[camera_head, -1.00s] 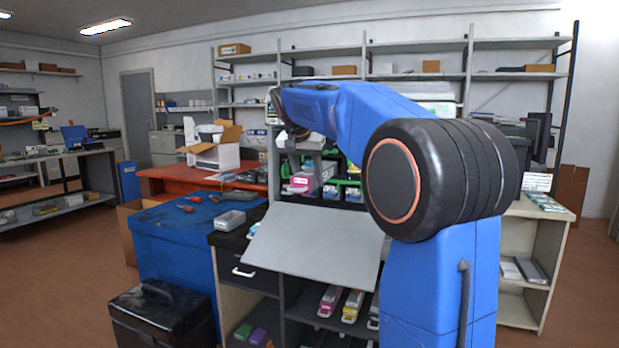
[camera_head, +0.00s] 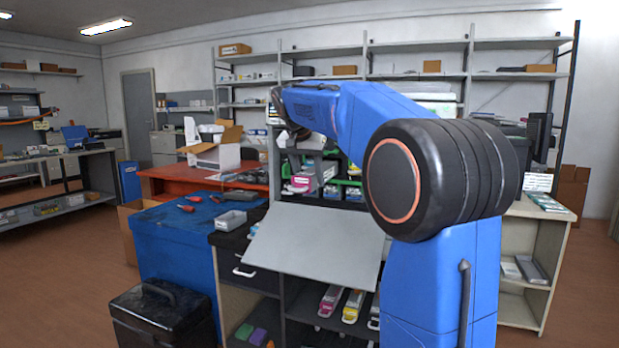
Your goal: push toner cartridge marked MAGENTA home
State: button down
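A cartridge with a pink, magenta-like end (camera_head: 299,184) sits in the dark open bay behind the lowered grey flap (camera_head: 318,245). Its label is too small to read. Cartridges with green ends (camera_head: 353,193) are to its right in the same bay. My gripper (camera_head: 308,150) is at the end of the arm, just above the pink-ended cartridge in the picture. Its fingers are small and dark, and I cannot tell whether they are open or whether they touch the cartridge. My arm hides the right side of the bay.
On a shelf below the flap lie another pink cartridge (camera_head: 330,299) and a yellow one (camera_head: 353,306).

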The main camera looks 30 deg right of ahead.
aim_at(314, 169)
jog(key=shift+d, duration=0.1)
dwell(0.3)
jog(key=shift+w+d, duration=0.7)
jog(key=shift+d, duration=0.1)
jog(key=shift+w+d, duration=0.1)
jog(key=shift+d, duration=0.05)
dwell(0.3)
jog(key=shift+w+d, duration=0.6)
jog(key=shift+d, duration=0.15)
jog(key=shift+w+d, duration=0.15)
jog(key=shift+d, duration=0.05)
dwell(0.3)
jog(key=shift+w+d, duration=0.95)
jog(key=shift+d, duration=0.3)
dwell(0.4)
